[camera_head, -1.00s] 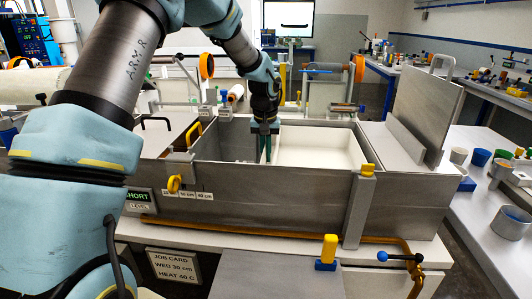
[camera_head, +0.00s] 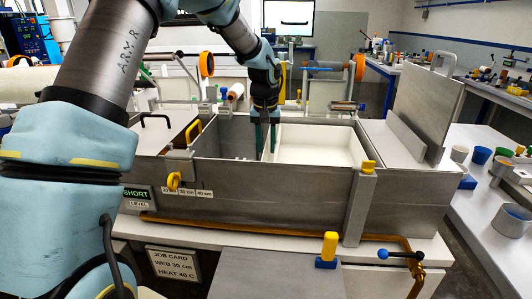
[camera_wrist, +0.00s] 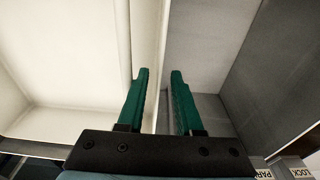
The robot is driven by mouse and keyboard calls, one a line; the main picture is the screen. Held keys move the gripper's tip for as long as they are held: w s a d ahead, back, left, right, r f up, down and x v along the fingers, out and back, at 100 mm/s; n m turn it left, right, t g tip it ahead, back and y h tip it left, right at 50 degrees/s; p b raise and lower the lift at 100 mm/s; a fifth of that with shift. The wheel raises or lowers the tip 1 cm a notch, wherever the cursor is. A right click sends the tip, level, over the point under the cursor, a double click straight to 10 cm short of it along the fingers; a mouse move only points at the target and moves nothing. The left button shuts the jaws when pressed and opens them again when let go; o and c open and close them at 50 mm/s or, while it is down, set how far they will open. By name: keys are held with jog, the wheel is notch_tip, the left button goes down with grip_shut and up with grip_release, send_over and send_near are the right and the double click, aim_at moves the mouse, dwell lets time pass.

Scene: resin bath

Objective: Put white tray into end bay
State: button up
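The white tray (camera_head: 318,144) sits inside the grey metal bath (camera_head: 265,195), in its right-hand part. It looks level, with its rim near the bath's top edge. My gripper (camera_head: 266,150) is over the tray's left side, pointing down. In the wrist view my gripper (camera_wrist: 160,72) is open, with green fingers spread apart. The white tray (camera_wrist: 75,50) lies on the left there, and its side wall runs up between the fingers. Whether a finger touches the wall I cannot tell. Bare grey bath floor (camera_wrist: 205,60) shows to the right. The tray's underside is hidden.
A display (camera_head: 137,194) on the bath reads SHORT. A yellow-topped clamp (camera_head: 362,195) stands at the bath's front right. An upright metal plate (camera_head: 428,105) rises to the right. The bath's left part (camera_head: 225,143) looks empty. Cups (camera_head: 480,157) stand on the right bench.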

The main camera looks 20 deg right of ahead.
notch_tip(320, 180, up, 9)
jog(key=s+b, duration=0.1)
jog(key=shift+a+r+b, duration=0.2)
jog(key=shift+a+b, duration=0.1)
jog(key=shift+s, duration=0.1)
